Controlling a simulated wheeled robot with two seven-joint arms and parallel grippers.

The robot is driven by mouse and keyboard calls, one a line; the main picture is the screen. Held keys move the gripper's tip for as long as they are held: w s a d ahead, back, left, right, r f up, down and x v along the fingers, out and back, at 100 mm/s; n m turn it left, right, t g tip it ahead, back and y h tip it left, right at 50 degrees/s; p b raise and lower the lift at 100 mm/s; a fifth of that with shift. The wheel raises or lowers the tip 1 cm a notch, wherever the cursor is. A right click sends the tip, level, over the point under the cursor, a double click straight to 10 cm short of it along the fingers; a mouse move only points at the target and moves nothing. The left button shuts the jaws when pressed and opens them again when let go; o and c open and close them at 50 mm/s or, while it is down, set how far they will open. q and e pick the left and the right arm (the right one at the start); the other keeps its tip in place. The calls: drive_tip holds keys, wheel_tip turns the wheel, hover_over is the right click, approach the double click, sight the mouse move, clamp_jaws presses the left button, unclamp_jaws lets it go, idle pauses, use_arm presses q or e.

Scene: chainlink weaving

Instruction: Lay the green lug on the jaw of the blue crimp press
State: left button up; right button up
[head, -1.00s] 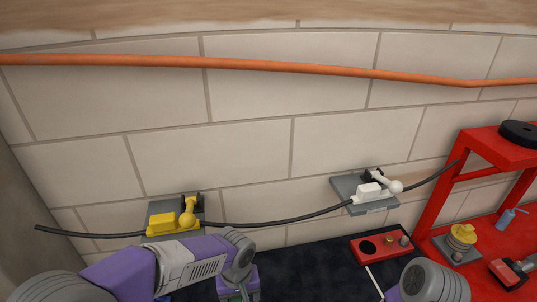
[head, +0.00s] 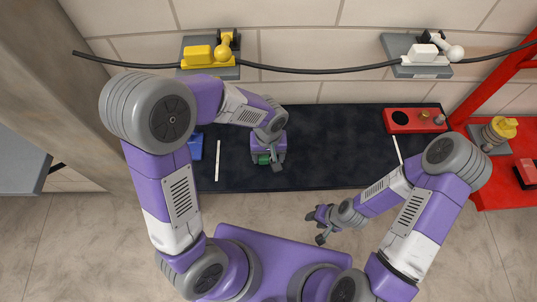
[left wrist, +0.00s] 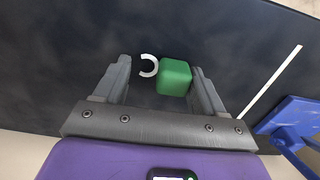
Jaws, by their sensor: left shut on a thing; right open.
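The green lug (head: 263,159) is a small green block over the black mat. In the left wrist view the lug (left wrist: 175,77) sits between the fingers, close to the right one, with a white C-shaped piece beside it. My left gripper (head: 268,163) is shut on the lug. Whether the lug touches the mat is unclear. The blue crimp press (head: 196,146) stands left of that gripper at the mat's left end, partly hidden by my arm. It shows at the lower right of the left wrist view (left wrist: 292,118). My right gripper (head: 318,228) is open and empty, in front of the mat.
A red frame (head: 475,100) stands beyond. Yellow (head: 208,55) and white (head: 425,52) cable holders are on the wall.

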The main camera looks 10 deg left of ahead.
sight(271, 157)
use_arm(q)
drive_tip(key=shift+f, duration=0.15)
drive_tip(key=o, duration=1)
drive_tip(key=r, duration=0.2)
drive_tip(key=r+p, duration=0.1)
drive_tip(key=r, duration=0.1)
drive_tip(key=w+r, duration=0.1)
drive_tip(key=r, duration=0.1)
drive_tip(key=shift+w+d+r, duration=0.1)
drive_tip(key=shift+d+r, duration=0.15)
drive_tip(key=shift+r, duration=0.1)
drive_tip(key=shift+r+p, duration=0.3)
drive_tip(key=shift+r, duration=0.15)
